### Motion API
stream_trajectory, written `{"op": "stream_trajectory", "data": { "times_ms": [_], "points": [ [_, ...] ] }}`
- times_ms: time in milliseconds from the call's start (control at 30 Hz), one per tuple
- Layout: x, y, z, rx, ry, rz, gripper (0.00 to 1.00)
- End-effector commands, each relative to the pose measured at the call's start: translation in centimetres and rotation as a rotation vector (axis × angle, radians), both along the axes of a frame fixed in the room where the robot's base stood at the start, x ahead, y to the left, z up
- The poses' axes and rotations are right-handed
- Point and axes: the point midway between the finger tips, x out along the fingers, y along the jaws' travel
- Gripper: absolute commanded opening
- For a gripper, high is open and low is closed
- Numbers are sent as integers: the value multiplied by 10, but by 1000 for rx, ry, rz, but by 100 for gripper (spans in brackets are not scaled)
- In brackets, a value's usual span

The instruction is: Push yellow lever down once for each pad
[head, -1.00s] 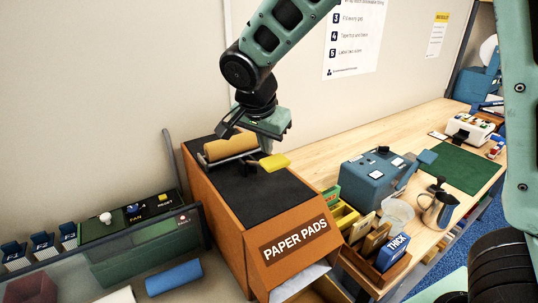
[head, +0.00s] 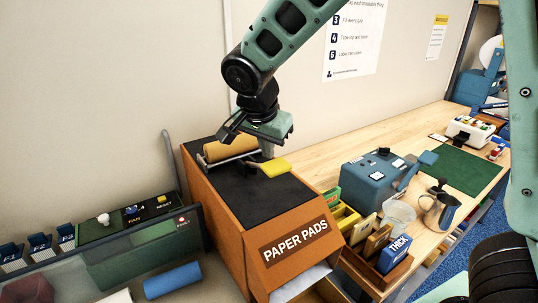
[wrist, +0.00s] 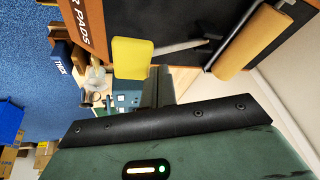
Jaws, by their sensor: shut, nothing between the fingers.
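The yellow lever (head: 277,167) sticks out over the right side of the black top of the orange-brown paper pads dispenser (head: 228,217). The lever's flat yellow end also shows in the wrist view (wrist: 132,58), just beyond my fingers. My gripper (head: 267,150) is shut and empty, pointing down close by the lever at the back right of the dispenser. Whether the fingers touch the lever cannot be told. A brown paper roll (head: 230,149) lies behind it on the dispenser top. The dispenser's front opening is partly cut off at the picture's lower edge.
A blue machine (head: 376,179), a metal jug (head: 438,211) and boxes with small packs (head: 380,245) stand right of the dispenser. A panel with fan and reset controls (head: 130,214) is at left.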

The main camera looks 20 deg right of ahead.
Motion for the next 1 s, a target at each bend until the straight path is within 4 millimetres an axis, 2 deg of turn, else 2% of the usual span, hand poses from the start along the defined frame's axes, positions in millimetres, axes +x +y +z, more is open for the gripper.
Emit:
{"op": "stream_trajectory", "data": {
  "times_ms": [1000],
  "points": [
    [-6, -1, -11, -1, 2, -1, 0]
  ]
}}
